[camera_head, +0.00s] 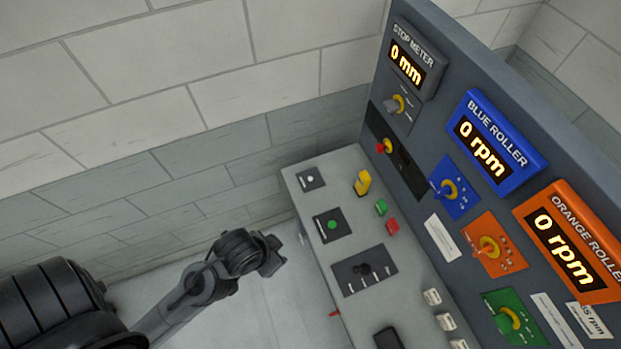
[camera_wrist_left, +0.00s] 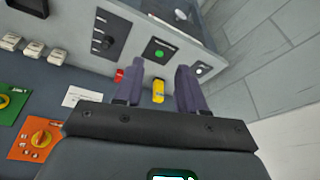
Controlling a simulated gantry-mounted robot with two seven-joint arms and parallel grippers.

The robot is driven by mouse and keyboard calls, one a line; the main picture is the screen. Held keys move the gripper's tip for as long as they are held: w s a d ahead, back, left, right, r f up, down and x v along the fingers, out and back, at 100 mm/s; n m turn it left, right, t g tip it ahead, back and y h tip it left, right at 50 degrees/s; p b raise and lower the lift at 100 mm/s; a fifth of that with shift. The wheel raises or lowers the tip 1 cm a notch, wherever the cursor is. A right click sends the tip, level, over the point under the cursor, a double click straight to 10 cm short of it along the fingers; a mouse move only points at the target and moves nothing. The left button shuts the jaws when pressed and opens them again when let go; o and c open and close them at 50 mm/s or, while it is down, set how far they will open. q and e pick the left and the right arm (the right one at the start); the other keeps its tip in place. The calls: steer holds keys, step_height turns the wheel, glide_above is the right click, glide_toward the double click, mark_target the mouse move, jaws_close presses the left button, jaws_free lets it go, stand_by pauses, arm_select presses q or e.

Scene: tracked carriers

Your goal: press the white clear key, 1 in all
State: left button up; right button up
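The white key (camera_head: 310,179) is a small white round button on a dark square plate at the far left corner of the grey desk panel. It also shows in the left wrist view (camera_wrist_left: 199,71), just right of the right-hand finger. My left gripper (camera_head: 272,256) is beside the desk's left edge, apart from the key and nearer the camera. Its two fingers (camera_wrist_left: 159,66) are spread in the left wrist view, with nothing held between them. The key's label is too small to read. My right gripper is not in view.
Near the white key are a green button (camera_head: 332,225) on a dark plate, a yellow switch (camera_head: 362,183), a small green block (camera_head: 381,208) and a red one (camera_head: 392,226). A selector plate (camera_head: 364,270) lies nearer. The upright console (camera_head: 460,130) bears displays reading zero.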

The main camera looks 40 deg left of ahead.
arm_select(q)
jaws_close()
steer(key=shift+d, duration=0.1)
stand_by(0.4)
stand_by(0.7)
